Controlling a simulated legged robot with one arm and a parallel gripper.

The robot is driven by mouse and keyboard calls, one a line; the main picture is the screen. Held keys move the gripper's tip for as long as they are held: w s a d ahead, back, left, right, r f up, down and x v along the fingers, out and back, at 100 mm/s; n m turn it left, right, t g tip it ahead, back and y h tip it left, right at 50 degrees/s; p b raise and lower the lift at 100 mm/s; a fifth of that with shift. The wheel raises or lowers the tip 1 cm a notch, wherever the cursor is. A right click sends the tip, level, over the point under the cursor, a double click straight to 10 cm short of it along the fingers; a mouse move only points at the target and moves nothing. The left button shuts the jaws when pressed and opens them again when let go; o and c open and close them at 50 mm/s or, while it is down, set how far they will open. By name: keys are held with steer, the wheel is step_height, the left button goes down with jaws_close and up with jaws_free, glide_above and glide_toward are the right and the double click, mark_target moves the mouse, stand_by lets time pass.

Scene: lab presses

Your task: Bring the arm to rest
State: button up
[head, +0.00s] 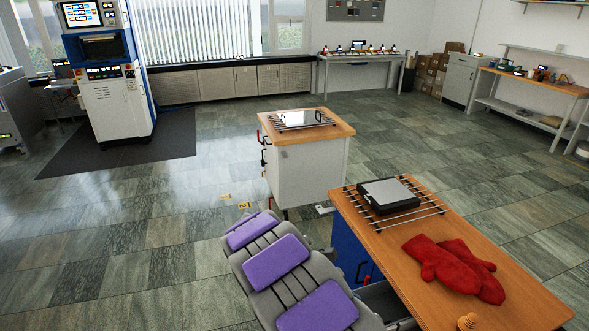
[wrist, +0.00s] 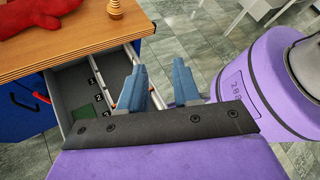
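My gripper (wrist: 159,68) shows in the wrist view as two blue-grey fingers standing apart, with nothing visible between them. It is beside an open drawer (wrist: 72,82) under the wooden-topped bench (wrist: 75,38). From this view I cannot tell whether the fingers touch the drawer. Its grey inside has a green patch and small number labels. In the head view my purple-padded body is at the bottom centre, close to the left side of the bench (head: 462,240). I cannot make out the gripper in the head view.
Red mitts (head: 455,268), a wooden ridged piece (head: 467,321) and a black device with a grey plate (head: 388,195) on a metal rack are on the bench. A second white cabinet (head: 308,165) stands behind. Open tiled floor lies left; a tall machine (head: 103,75) stands far left.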

steer(key=s+d+r+m+g+y, duration=0.1)
steer(key=s+d+r+m+y, duration=0.25)
steer(key=s+m, duration=0.2)
steer(key=s+d+r+m+y, duration=0.2)
steer(key=s+r+m, duration=0.25)
steer(key=s, duration=0.25)
steer(key=s+a+r+m+t+y, duration=0.1)
steer(key=s+a+m+y, duration=0.1)
steer(key=s, duration=0.6)
steer(key=s+a+m+t+y, duration=0.2)
steer(key=s+m+y, duration=0.2)
steer(key=s+m, duration=0.3)
steer(key=shift+s+a+r, duration=0.3)
steer(key=shift+s+r, duration=0.1)
steer(key=shift+s, duration=0.2)
